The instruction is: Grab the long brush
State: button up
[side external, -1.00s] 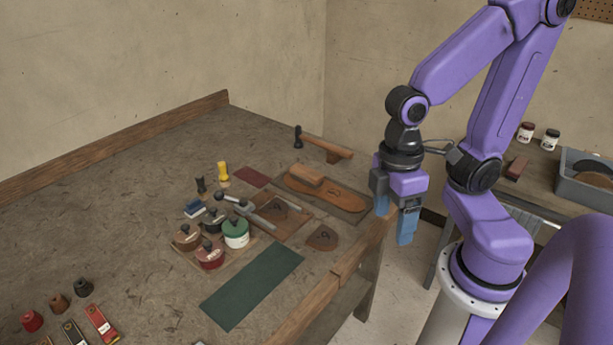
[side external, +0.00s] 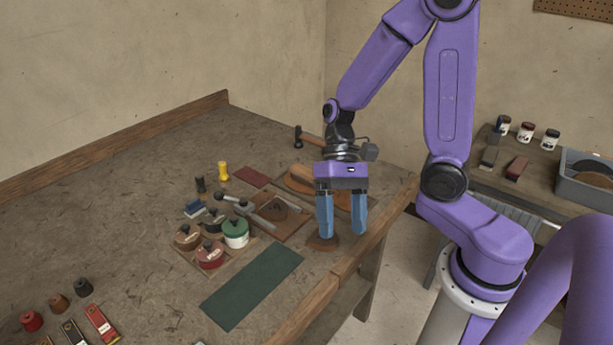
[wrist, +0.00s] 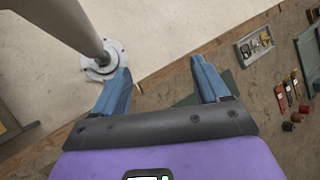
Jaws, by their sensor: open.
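No item can be told for certain as the long brush. Two brush-like blocks lie on the back bench at the right in the side view: a dark one (side external: 489,156) and a red-brown one (side external: 517,168). My gripper (side external: 343,233) is open and empty, its blue fingers pointing down near the workbench's front edge, well left of those blocks.
The workbench (side external: 130,200) holds a tray of tins (side external: 209,260), a green mat (side external: 252,286), a hammer (side external: 299,137) and a yellow-handled tool (side external: 223,171). A grey bin (side external: 585,188) and several jars (side external: 526,132) stand on the back bench. The workbench's left part is mostly clear.

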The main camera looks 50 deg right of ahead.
jog(key=w+m+t+y, duration=0.5)
jog(key=w+m, duration=0.3)
jog(key=m, duration=0.2)
jog(key=m+t+h, duration=1.1)
jog(key=m+t, duration=0.3)
jog(key=m, duration=0.9)
send_near(306, 176)
jog(key=shift+m, duration=0.3)
jog(key=w+f, duration=0.1)
jog(key=w+d, duration=0.1)
jog(key=w+f, duration=0.1)
jog(key=w, duration=0.1)
jog(key=shift+d+f, duration=0.3)
jog(key=shift+d+x, duration=0.15)
jog(key=shift+x, duration=1.15)
jog(key=shift+d+x, duration=0.15)
jog(key=shift+x, duration=1.15)
jog(key=c, duration=1.1)
